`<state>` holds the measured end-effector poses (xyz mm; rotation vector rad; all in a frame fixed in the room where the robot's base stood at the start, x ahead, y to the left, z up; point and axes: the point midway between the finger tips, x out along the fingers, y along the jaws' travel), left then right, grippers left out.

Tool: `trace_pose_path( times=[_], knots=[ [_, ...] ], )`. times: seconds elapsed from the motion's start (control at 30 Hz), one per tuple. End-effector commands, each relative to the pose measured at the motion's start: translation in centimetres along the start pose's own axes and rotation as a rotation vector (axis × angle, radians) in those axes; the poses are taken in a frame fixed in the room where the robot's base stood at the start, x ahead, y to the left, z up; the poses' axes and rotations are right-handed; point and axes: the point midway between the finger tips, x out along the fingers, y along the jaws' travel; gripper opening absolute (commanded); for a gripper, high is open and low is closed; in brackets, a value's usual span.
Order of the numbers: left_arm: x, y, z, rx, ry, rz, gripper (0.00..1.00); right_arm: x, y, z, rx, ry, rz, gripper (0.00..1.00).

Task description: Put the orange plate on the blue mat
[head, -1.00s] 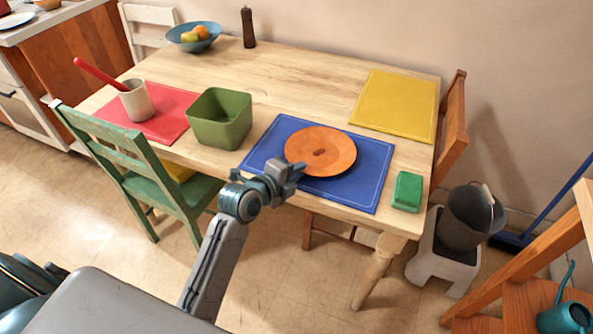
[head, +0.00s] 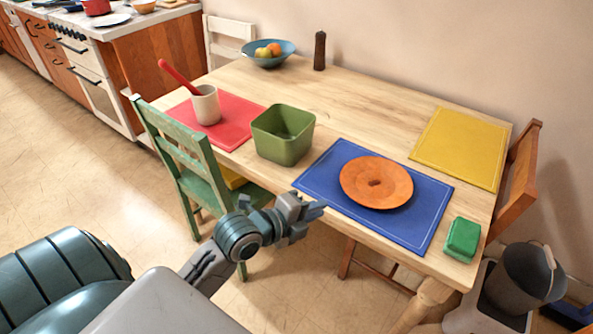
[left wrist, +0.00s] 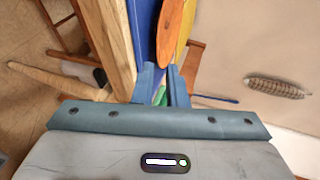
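The orange plate (head: 396,186) lies on the blue mat (head: 420,226) at the table's near side, with a small dark mark at its middle. It sits fully within the mat's edges. My left gripper (head: 315,207) is in front of the table's near edge, left of the plate and apart from it. In the left wrist view the left gripper's fingers (left wrist: 164,84) stand apart with nothing held between them. The orange plate (left wrist: 172,32) shows edge-on beyond them, beside the blue mat (left wrist: 145,30). My right gripper is not in view.
A green bin (head: 283,141) stands left of the blue mat, and a green block (head: 462,240) right of it. A red mat (head: 236,120) holds a cup (head: 206,106). A yellow mat (head: 460,147) is bare. A green chair (head: 190,165) stands left of my left arm.

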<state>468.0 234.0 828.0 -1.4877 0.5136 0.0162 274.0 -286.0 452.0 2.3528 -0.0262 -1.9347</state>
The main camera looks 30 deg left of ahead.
Motion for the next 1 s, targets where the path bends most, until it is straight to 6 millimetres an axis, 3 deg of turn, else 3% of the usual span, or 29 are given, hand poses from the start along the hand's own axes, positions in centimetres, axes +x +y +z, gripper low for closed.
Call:
trace_pose_path(
  times=[0.13, 0.23, 0.37, 0.47, 0.6, 0.7, 0.83, 1.0],
  knots=[
    [0.2, 0.7, 0.2, -0.029, -0.007, 0.017, 0.12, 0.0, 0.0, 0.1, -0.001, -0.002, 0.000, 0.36],
    [0.9, 3.7, 0.8, -0.154, -0.038, 0.086, 0.12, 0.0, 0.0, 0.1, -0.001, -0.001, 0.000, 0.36],
    [1.9, 11.6, 1.9, -0.470, -0.149, 0.250, 0.12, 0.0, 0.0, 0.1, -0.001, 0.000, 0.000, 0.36],
    [1.7, 19.1, 2.3, -0.758, -0.292, 0.385, 0.12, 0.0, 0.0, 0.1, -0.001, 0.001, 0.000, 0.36],
    [-0.4, 29.3, 1.6, -1.123, -0.548, 0.531, 0.12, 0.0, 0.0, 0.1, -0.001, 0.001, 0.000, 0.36],
    [-2.5, 35.1, 0.7, -1.319, -0.735, 0.592, 0.12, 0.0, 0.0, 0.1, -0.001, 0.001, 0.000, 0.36],
    [-4.9, 40.0, -0.4, -1.478, -0.924, 0.622, 0.12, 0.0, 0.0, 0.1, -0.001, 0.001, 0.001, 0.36],
    [-6.3, 42.2, -1.0, -1.555, -1.029, 0.624, 0.12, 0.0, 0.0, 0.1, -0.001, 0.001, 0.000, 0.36]
  ],
)
